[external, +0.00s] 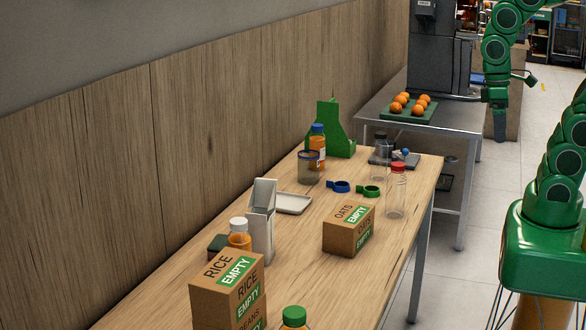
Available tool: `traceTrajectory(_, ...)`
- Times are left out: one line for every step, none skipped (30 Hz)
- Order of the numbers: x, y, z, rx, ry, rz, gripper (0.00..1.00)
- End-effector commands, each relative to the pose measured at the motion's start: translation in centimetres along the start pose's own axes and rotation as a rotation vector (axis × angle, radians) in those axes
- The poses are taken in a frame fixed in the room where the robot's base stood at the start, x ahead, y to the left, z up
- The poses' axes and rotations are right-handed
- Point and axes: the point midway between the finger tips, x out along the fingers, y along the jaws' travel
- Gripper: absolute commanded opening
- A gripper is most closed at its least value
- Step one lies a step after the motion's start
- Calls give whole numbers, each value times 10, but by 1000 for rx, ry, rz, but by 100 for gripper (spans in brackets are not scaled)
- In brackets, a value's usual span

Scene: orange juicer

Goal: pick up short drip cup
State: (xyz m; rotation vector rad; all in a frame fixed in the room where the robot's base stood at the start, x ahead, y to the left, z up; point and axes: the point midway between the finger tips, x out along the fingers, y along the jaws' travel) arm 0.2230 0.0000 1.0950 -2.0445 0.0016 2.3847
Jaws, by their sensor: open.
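I cannot clearly pick out the short drip cup. A squat clear container with a blue rim (308,168) stands on the wooden table by the green stand, but I cannot tell whether it is a drip cup. My gripper (500,130) points down at the right end of the metal table, beyond the wooden table and right of the oranges. It is open, with its fingers overlapping in this view. Nothing shows held in it.
Several oranges sit on a green tray (391,114) before a dark machine (433,60). Open floor lies right.

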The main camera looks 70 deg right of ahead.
Motion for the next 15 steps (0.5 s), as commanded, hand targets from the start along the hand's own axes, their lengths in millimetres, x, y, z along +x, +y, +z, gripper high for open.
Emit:
traceTrajectory(1, 1, -4, 2, 4, 1, 100)
traceTrajectory(1, 1, -9, 4, 10, 1, 100)
traceTrajectory(2, 3, -16, 7, 20, 2, 100)
traceTrajectory(3, 4, -24, 10, 33, 3, 100)
traceTrajectory(3, 5, -32, 13, 48, 4, 100)
traceTrajectory(4, 7, -44, 17, 66, 5, 100)
traceTrajectory(5, 9, -53, 21, 82, 7, 100)
traceTrajectory(6, 11, -64, 25, 101, 8, 100)
traceTrajectory(8, 14, -78, 29, 120, 10, 100)
traceTrajectory(9, 16, -88, 33, 139, 12, 100)
traceTrajectory(10, 18, -98, 35, 158, 14, 100)
traceTrajectory(11, 21, -111, 39, 179, 17, 100)
traceTrajectory(13, 23, -121, 42, 197, 18, 100)
traceTrajectory(14, 25, -132, 45, 214, 20, 100)
traceTrajectory(16, 29, -144, 50, 236, 22, 100)
